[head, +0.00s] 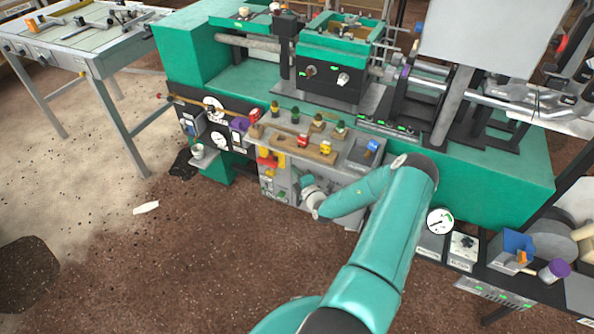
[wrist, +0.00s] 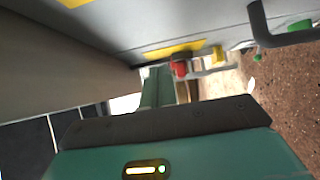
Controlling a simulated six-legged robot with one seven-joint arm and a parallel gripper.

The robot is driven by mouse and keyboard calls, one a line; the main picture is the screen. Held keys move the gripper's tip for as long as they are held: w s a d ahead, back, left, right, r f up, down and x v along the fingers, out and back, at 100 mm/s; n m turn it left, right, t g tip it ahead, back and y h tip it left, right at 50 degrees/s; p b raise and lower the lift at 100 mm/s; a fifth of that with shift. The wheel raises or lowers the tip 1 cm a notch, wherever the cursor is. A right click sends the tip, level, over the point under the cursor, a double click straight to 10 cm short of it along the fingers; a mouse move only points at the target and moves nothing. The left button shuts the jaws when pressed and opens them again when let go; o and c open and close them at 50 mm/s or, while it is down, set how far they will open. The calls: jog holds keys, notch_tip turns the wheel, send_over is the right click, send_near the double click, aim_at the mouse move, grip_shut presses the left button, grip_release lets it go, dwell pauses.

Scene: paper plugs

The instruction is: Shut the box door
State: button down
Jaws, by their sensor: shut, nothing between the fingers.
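The grey box (head: 277,186) stands under the small shelf at the front of the green machine in the head view. My gripper (head: 309,183) is at the front of this box, at its right part, and my wrist hides some of it. My gripper is shut and holds nothing. In the wrist view a grey panel (wrist: 120,30) with yellow labels fills the top, close to my gripper's teal housing. A dark bent handle (wrist: 262,28) shows at the top right. I cannot tell how far the door stands open, or whether my fingers touch it.
A red and yellow switch (head: 268,157) sits on the box front. Several small coloured parts stand on the tray (head: 290,148) above. A white cup (head: 197,151) is to the left. The brown floor (head: 210,260) in front is mostly clear.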

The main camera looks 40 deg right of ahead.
jog(key=a+v, duration=0.1)
jog(key=v, duration=0.9)
jog(key=shift+w+a, duration=0.25)
jog(key=shift+a, duration=0.1)
jog(key=shift+r, duration=0.1)
